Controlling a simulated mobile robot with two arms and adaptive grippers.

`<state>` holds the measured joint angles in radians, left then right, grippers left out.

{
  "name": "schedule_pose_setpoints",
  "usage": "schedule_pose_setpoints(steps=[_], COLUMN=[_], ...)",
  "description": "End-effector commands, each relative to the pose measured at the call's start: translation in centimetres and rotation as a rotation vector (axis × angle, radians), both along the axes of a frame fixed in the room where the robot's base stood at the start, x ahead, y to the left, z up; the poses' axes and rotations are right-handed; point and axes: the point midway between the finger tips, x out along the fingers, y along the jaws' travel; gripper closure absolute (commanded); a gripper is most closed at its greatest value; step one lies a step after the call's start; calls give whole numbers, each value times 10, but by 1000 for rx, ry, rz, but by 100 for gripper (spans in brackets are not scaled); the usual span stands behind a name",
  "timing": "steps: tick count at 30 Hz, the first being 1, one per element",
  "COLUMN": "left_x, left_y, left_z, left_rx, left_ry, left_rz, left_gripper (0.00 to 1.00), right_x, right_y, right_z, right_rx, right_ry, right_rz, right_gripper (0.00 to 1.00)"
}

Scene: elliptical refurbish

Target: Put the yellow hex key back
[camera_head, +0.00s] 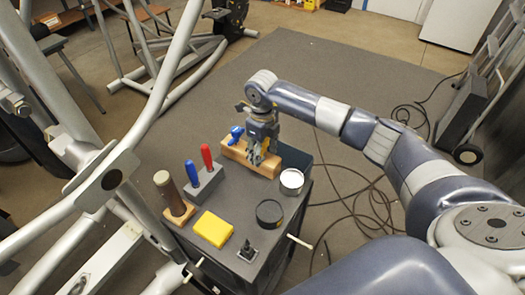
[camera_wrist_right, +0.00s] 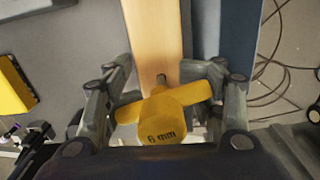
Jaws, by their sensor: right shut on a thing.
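The yellow hex key (camera_wrist_right: 172,108) is a T-handle marked "6 mm", seen in the right wrist view between the two fingers of my right gripper (camera_wrist_right: 165,105). A short dark bit of metal shows just past its handle, over the wooden holder (camera_wrist_right: 150,35). In the head view my right gripper (camera_head: 258,155) points down at the wooden holder (camera_head: 232,153) on the dark cart top (camera_head: 233,195). The gripper hides the key there. Whether the key's shaft is in a hole of the holder cannot be told. A blue-handled key (camera_head: 237,131) stands at the holder's left end.
On the cart are a grey block (camera_head: 204,184) with red and blue handled tools, a dark-handled tool on a wooden base (camera_head: 178,207), a yellow block (camera_head: 213,229), a black round lid (camera_head: 269,213) and a white-topped can (camera_head: 291,181). A grey metal frame (camera_head: 150,120) stands left.

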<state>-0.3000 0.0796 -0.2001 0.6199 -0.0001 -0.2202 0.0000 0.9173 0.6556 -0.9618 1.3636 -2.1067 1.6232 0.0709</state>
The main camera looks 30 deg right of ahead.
Motion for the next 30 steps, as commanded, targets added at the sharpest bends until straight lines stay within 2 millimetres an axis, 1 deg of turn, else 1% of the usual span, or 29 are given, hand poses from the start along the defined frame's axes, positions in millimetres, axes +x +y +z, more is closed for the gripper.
schedule_pose_setpoints(steps=[11, 21, 28, 29, 30], left_x=[0, 0, 0, 0, 0], left_y=[0, 0, 0, 0, 0], left_z=[-2, -11, -10, -10, -10], left_rx=[0, 0, 0, 0, 0], left_ry=[0, 0, 0, 0, 0], left_rz=[0, 0, 0, 0, 0], left_gripper=[60, 60, 60, 60, 60], right_x=[0, 0, 0, 0, 0], right_y=[0, 0, 0, 0, 0], right_z=[-2, -12, -11, -11, -11], right_rx=[0, 0, 0, 0, 0], right_ry=[-1, -1, -1, -1, -1], right_rz=[0, -1, -1, -1, -1], right_gripper=[100, 100, 100, 46, 37])
